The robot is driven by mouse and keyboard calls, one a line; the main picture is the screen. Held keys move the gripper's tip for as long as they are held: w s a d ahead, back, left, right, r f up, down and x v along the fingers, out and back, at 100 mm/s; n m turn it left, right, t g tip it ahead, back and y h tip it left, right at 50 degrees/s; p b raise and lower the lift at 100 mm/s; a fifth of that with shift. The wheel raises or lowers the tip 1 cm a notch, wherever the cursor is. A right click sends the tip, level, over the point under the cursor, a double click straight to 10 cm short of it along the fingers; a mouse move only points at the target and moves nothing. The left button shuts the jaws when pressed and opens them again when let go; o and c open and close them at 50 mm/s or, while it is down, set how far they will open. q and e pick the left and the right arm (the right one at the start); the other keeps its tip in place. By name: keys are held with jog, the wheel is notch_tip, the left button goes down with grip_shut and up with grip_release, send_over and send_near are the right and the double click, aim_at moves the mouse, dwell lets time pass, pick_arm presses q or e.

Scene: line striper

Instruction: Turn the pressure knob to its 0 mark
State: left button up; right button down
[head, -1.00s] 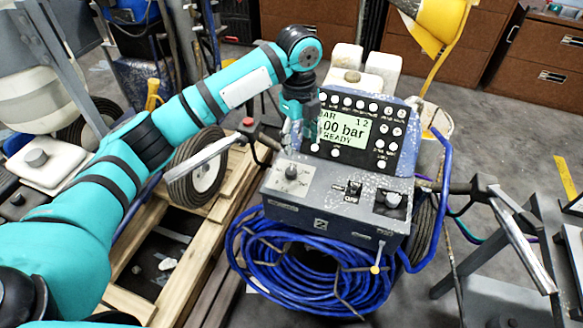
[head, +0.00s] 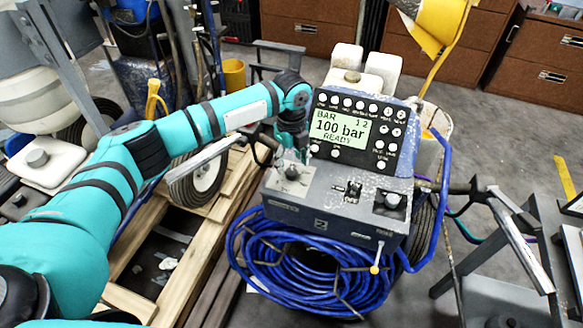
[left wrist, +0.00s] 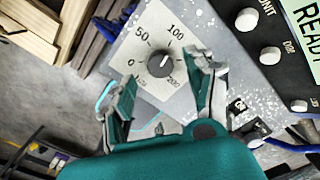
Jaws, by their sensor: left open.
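The pressure knob (left wrist: 161,63) is a dark round knob on a pale square dial plate (left wrist: 142,82) marked 0, 50, 100 and 200. Its pointer seems to face the 100 side. In the head view the dial plate (head: 281,184) is at the left of the grey control box. The display (head: 343,128) reads 100 bar, READY. My left gripper (left wrist: 163,66) is open, with one finger on either side of the knob in the left wrist view; I cannot tell whether they touch it. In the head view my left gripper (head: 292,150) is just above the dial. My right gripper is out of view.
A switch (head: 353,190) and another knob (head: 393,201) are on the same box, right of the dial. A row of small buttons surrounds the display. A coiled blue hose (head: 290,285) hangs below.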

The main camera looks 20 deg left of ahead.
aim_at(291, 171)
pick_arm(q)
jog(key=shift+f, duration=1.7)
grip_shut()
